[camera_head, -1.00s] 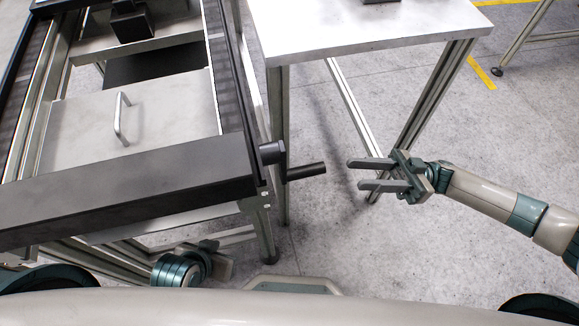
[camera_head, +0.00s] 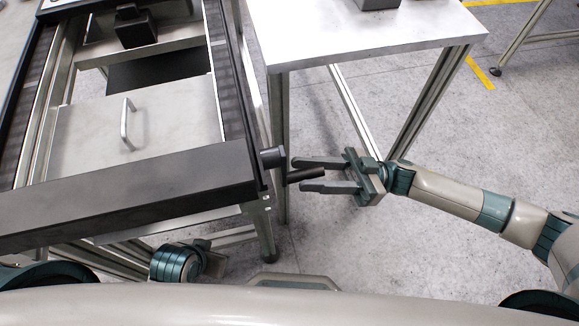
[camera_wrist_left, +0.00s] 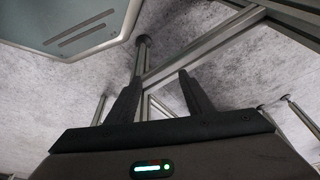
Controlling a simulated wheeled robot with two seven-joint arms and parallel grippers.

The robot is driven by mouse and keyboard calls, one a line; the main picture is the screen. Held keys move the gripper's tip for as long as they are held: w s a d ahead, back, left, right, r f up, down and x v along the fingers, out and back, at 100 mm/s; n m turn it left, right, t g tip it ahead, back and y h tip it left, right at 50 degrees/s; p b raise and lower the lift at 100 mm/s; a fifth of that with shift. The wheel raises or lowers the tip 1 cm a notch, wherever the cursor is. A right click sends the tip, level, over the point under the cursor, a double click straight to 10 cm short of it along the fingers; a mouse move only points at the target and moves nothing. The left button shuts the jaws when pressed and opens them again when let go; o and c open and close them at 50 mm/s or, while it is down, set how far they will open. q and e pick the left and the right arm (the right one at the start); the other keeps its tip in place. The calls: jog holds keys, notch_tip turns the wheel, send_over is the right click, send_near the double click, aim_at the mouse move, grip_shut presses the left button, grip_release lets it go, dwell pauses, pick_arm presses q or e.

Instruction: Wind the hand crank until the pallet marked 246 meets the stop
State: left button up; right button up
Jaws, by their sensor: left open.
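The hand crank (camera_head: 303,174) sticks out to the right from the near right corner of the conveyor frame, with a dark handle. My right gripper (camera_head: 306,175) is open, with one finger on the far side of the handle and one on the near side. I cannot tell whether the fingers touch it. A pale pallet (camera_head: 75,130) with a metal handle (camera_head: 126,124) sits in the conveyor; no number is readable on it. My left gripper (camera_wrist_left: 158,95) is open and empty in the left wrist view, low by the frame legs.
The dark end beam (camera_head: 120,192) of the conveyor crosses in front of the pallet. A black block (camera_head: 135,28) stands farther back. A white table (camera_head: 350,35) with a grey object (camera_head: 376,3) stands right of the conveyor. The floor (camera_head: 420,265) at the right is clear.

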aim_at(292, 173)
jog(key=shift+p+x, duration=0.3)
jog(key=shift+x, duration=2.05)
jog(key=shift+c, duration=0.2)
jog(key=shift+d, duration=0.1)
grip_shut()
